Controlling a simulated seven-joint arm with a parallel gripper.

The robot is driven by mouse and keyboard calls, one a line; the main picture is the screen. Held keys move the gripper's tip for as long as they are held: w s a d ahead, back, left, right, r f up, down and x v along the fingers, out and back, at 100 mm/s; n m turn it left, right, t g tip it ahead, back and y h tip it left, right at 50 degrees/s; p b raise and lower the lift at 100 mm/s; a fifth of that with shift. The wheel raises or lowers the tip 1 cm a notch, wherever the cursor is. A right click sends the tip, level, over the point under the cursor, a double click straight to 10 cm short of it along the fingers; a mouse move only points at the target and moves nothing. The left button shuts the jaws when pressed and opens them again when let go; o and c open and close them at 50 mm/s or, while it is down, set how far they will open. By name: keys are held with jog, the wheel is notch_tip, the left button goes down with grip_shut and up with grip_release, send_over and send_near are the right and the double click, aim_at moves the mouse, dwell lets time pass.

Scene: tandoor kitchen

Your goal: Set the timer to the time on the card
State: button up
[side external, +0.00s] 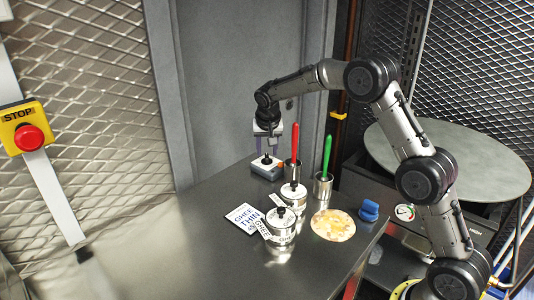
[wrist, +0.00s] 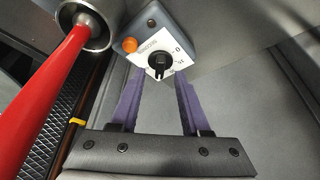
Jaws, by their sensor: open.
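The timer (side external: 262,172) is a small grey box with a white dial face, a black knob and an orange button, on the metal table's far edge. In the wrist view the timer (wrist: 179,22) shows its knob (wrist: 158,66) between the fingertips. My gripper (side external: 267,153) points down just above the timer; its purple fingers (wrist: 158,82) are open, one on each side of the knob. I cannot tell whether they touch it.
A red-handled tool (side external: 295,143) stands in a metal cup close beside the timer. A green-handled tool (side external: 327,155) stands in another cup (side external: 322,189). Two lidded, tagged tins (side external: 281,238), a flatbread (side external: 333,225) and a blue object (side external: 369,209) are nearer. The table's left part is clear.

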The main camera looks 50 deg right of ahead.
jog(key=v, duration=1.1)
jog(key=shift+r, duration=0.3)
jog(key=s+a+r+t, duration=0.15)
jog(key=s+r, duration=0.25)
jog(key=r, duration=0.4)
jog(key=s+a+r+n+t+y, duration=0.1)
jog(key=s+a+r, duration=0.1)
jog(key=s, duration=0.5)
jog(key=s+a+r, duration=0.2)
jog(key=s+r, duration=0.1)
jog(key=s, duration=0.3)
jog(key=s+a+f+n+y, duration=0.1)
jog(key=s+f+n, duration=0.3)
jog(key=s, duration=0.6)
jog(key=s+a+f+n+y, duration=0.1)
jog(key=s+a+f+n, duration=0.2)
jog(key=s+f, duration=0.6)
jog(key=shift+s+a+f+n, duration=0.35)
jog(key=shift+s+n, duration=0.15)
jog(key=shift+s, duration=0.3)
